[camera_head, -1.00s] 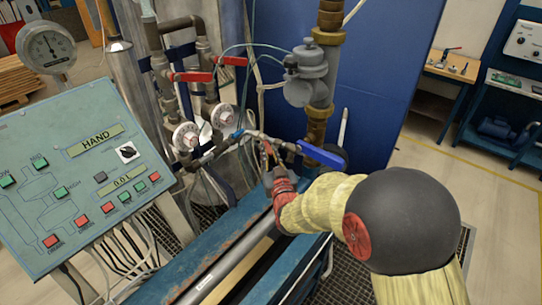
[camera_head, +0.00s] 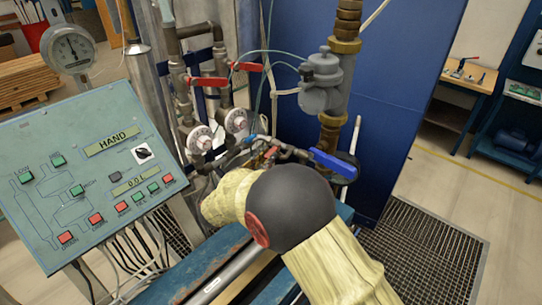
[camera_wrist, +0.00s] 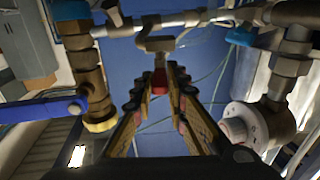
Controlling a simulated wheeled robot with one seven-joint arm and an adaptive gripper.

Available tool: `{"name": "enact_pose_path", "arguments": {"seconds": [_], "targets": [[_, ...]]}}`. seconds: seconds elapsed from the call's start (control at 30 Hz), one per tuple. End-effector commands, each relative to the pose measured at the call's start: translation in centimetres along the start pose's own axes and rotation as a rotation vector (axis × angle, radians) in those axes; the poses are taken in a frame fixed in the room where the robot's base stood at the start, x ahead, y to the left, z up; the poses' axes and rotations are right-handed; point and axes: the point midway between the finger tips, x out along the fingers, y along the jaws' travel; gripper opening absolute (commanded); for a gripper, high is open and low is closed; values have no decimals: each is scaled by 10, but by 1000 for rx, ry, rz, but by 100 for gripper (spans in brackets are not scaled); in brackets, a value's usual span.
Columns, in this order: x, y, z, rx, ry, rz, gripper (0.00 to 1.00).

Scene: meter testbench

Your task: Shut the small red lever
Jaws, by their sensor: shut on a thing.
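The small red lever (camera_wrist: 159,82) shows in the wrist view between the fingertips of my gripper (camera_wrist: 160,88), below a grey valve body (camera_wrist: 158,44) on a horizontal pipe. The two fingers are closed in around it, and only a little of its red surface shows. In the head view my arm covers most of the gripper and the lever. I cannot tell the lever's exact angle.
Two larger red levers (camera_head: 207,82) (camera_head: 247,66) sit on the pipes behind. A blue lever (camera_head: 333,164) lies right of my arm. Two white dials (camera_head: 199,139) (camera_head: 235,121) and the control panel (camera_head: 84,180) are to the left. Pipes crowd the space.

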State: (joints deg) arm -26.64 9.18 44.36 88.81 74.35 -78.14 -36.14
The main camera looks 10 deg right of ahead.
Motion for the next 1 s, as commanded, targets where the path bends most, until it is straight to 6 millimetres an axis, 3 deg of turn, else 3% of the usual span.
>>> {"name": "enact_pose_path", "arguments": {"seconds": [0.4, 0.97, 1.0], "targets": [[2, -13, -2, 4, 2, 166, 0], [2, -14, -4, 6, 4, 191, 0], [2, -14, -4, 6, 4, 191, 16]]}}
